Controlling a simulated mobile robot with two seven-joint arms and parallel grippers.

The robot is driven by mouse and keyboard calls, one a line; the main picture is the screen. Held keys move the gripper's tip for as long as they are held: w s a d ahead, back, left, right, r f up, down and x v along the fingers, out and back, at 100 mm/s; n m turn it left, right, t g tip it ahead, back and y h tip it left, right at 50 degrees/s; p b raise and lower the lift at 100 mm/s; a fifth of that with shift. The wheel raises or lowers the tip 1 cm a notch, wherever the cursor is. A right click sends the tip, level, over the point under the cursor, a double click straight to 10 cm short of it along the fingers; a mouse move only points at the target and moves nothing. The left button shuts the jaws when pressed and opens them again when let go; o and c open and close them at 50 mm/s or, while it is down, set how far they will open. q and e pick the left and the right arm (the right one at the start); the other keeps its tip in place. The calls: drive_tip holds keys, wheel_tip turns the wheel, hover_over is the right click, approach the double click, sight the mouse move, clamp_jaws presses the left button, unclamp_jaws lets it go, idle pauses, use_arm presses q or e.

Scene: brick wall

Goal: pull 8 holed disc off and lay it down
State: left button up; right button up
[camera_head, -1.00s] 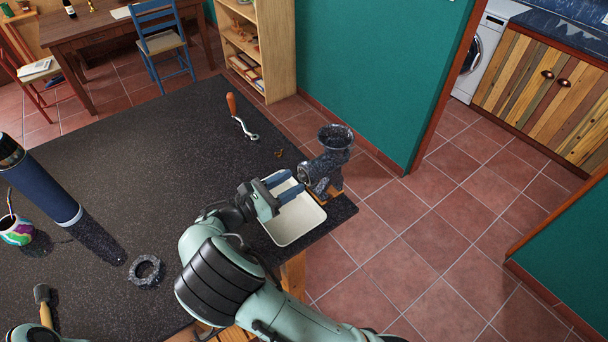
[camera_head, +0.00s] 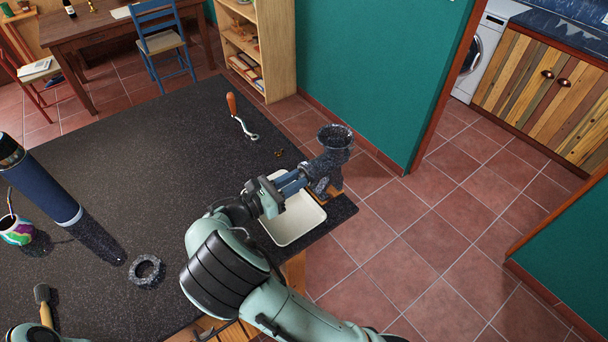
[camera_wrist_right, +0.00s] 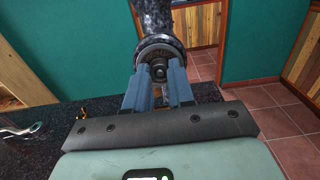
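The dark speckled grinder (camera_head: 334,146) stands at the table's right corner, its round mouth facing my right gripper. The holed disc (camera_wrist_right: 160,52) appears to sit in that mouth around a central hub, partly hidden by my fingers; its holes are too small to make out. My right gripper (camera_head: 297,181) reaches over the tray to the mouth. In the wrist view its two blue fingers (camera_wrist_right: 160,74) are apart, with the hub showing between them and the tips at the disc's edges; I cannot tell whether they touch it. My left gripper is out of view.
A white tray (camera_head: 304,226) lies under my right gripper. A dark ring (camera_head: 146,270), a crank with an orange handle (camera_head: 239,116), a small brass piece (camera_head: 279,152), a blue flask (camera_head: 45,188) and a colourful cup (camera_head: 15,230) are on the black tabletop (camera_head: 160,150), whose middle is clear.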

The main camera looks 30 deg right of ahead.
clamp_jaws()
drive_tip(key=shift+a, duration=0.25)
drive_tip(key=shift+s+a, duration=0.15)
drive_tip(key=shift+a, duration=1.4)
drive_tip(key=shift+r, duration=0.15)
wheel_tip(320, 180, up, 7)
drive_tip(key=a, duration=0.2)
drive_tip(key=shift+f, duration=0.25)
